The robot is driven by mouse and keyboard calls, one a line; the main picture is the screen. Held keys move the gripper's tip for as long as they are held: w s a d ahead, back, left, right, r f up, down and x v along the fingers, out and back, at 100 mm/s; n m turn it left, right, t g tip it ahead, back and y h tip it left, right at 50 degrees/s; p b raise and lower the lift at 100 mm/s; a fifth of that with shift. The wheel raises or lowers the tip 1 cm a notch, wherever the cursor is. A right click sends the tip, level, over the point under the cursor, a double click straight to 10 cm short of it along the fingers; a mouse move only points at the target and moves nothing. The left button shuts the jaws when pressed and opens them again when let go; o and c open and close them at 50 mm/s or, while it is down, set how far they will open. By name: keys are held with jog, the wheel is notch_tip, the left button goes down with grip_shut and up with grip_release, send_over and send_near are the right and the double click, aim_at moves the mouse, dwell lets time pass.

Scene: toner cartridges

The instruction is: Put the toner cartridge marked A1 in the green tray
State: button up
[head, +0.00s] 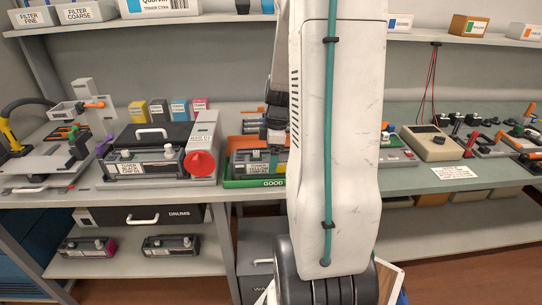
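The green tray (232,183), with a label reading GOOD, sits on the bench, its right side hidden by my arm. A dark and grey toner cartridge (252,168) with a pale label lies in it. My gripper (275,139) is above that cartridge, partly hidden behind my arm; I cannot tell whether its fingers are open or touching anything. Another toner cartridge (146,164) with a white label stands left of the tray. Two more cartridges, one with a magenta end (87,247) and one dark (170,245), lie on the lower shelf. I cannot read A1 on any label.
A grey unit with a red round part (201,163) stands between the left cartridge and the tray. Small coloured boxes (158,111) stand behind. A beige meter (431,143) and tools occupy the right bench. A drawer box marked DRUMS (150,216) is below.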

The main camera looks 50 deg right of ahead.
jog(key=r, duration=0.7)
jog(key=shift+s+d+r, duration=0.35)
jog(key=shift+s+r, duration=0.05)
jog(key=shift+s+a+f+m, duration=0.1)
jog(key=shift+s+a+m, duration=0.05)
jog(key=shift+m, duration=0.4)
jog(key=shift+s+a+m, duration=0.1)
jog(key=shift+a+m, duration=0.05)
jog(key=shift+m, duration=0.4)
jog(key=s+a+r+m, duration=0.2)
jog(key=s+a+r, duration=0.1)
jog(key=a, duration=0.7)
jog(key=s+a+r+m, duration=0.2)
jog(key=s+a+r, duration=0.1)
jog(key=a, duration=0.7)
jog(key=s+a+r+m, duration=0.1)
jog(key=s+a+r, duration=0.2)
jog(key=a, duration=0.7)
jog(key=shift+s+a+m+h, duration=0.35)
jog(key=shift+s+m+h, duration=0.05)
jog(key=shift+s, duration=0.75)
